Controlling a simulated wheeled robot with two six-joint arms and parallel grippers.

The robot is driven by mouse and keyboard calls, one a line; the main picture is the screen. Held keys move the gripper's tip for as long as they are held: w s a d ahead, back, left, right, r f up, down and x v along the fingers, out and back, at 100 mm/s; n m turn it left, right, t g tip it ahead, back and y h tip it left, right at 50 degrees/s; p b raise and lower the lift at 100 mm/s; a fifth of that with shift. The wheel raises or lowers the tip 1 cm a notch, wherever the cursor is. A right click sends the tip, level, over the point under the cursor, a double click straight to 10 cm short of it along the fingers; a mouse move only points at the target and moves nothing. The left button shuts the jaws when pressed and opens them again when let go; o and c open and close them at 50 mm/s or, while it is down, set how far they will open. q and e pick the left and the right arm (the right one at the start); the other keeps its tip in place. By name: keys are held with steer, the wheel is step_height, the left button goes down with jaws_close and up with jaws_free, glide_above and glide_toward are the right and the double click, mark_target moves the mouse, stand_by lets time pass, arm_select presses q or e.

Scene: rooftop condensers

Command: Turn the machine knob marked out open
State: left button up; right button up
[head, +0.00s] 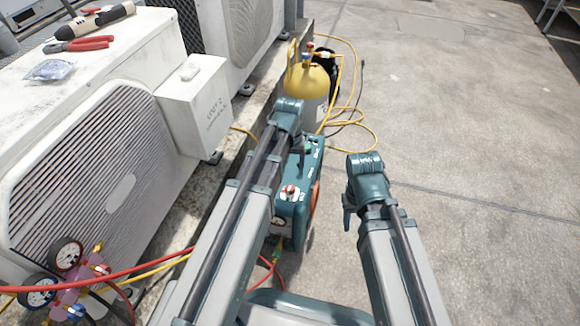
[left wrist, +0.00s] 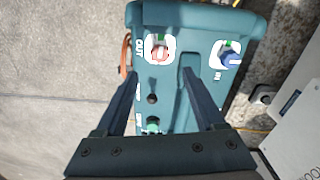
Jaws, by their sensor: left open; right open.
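The teal machine (head: 291,213) stands on the ground below my left arm. Its top fills the left wrist view (left wrist: 215,100). There the red knob (left wrist: 160,52) marked OUT sits on a white patch near the far edge. The blue knob (left wrist: 231,59) marked IN is to its right. A red knob also shows on the machine in the head view (head: 289,192). My left gripper (left wrist: 159,74) is open and empty over the machine, its fingers pointing toward the OUT knob, with no contact visible. My right gripper (head: 348,217) is open and empty, to the right of the machine.
A yellow-topped gas cylinder (head: 309,84) with yellow hoses (head: 362,138) stands beyond the machine. White condenser units (head: 90,180) line the left, with pliers (head: 80,44) on top. A gauge manifold (head: 72,285) with a red hose is at lower left. Concrete floor at right is clear.

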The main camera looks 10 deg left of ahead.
arm_select(q)
step_height(320, 180, up, 4)
steer(key=p, duration=0.3)
steer(key=shift+r, duration=0.25)
steer(key=s+d+r+m+y+p, duration=0.1)
steer(key=s+d+m, duration=0.2)
steer(key=s+d, duration=0.35)
steer(key=s+d+m+p, duration=0.1)
steer(key=s+d+m, duration=0.2)
steer(key=s, duration=0.6)
step_height(320, 180, up, 38)
steer(key=w+p, duration=0.1)
steer(key=p, duration=3.6)
steer(key=shift+d+r+n, duration=0.15)
steer(key=shift+n, duration=0.15)
